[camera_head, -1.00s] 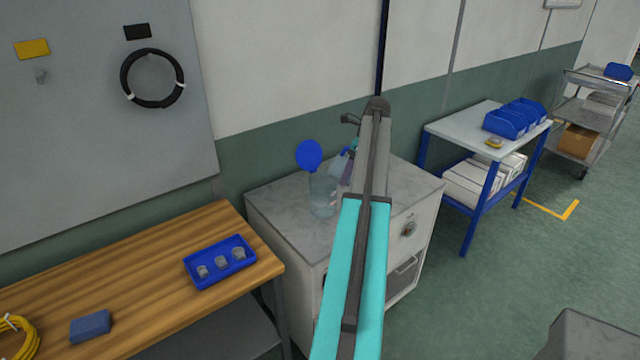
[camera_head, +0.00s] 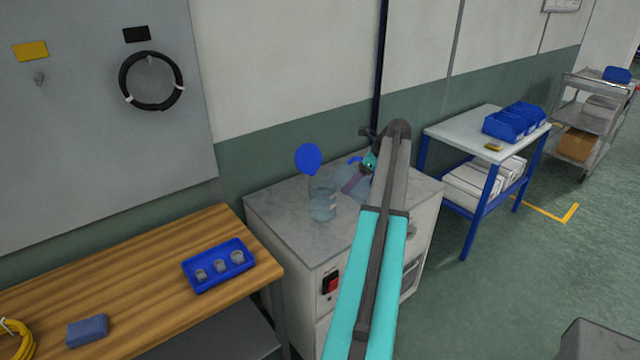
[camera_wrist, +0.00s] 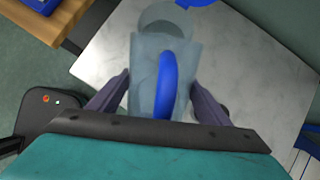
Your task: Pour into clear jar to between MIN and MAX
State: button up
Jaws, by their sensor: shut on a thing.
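The clear jar (camera_head: 321,204) stands on the marble-topped cabinet, its round blue lid (camera_head: 308,158) raised above it. Its lower part looks bluish, but the level and the MIN and MAX marks are too small to read. My gripper (camera_wrist: 160,92) is shut on a translucent jug with a blue handle (camera_wrist: 168,85). The jug (camera_wrist: 144,75) sits between the fingers in the wrist view, and the jar's round mouth (camera_wrist: 167,17) shows just beyond it. In the head view the jug is just right of the jar, partly hidden by my gripper; I cannot tell whether liquid is flowing.
The cabinet's marble top (camera_head: 275,205) is bare around the jar. A wooden bench (camera_head: 130,285) with a blue tray (camera_head: 190,283) of small cups stands at left. A blue-legged table (camera_head: 465,130) stands at right. The wall is close behind.

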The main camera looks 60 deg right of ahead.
jog(key=shift+f, duration=0.1)
jog(key=shift+s+f+t, duration=0.15)
jog(key=shift+f+t, duration=0.05)
jog(key=shift+t, duration=0.1)
jog(key=shift+d, duration=0.1)
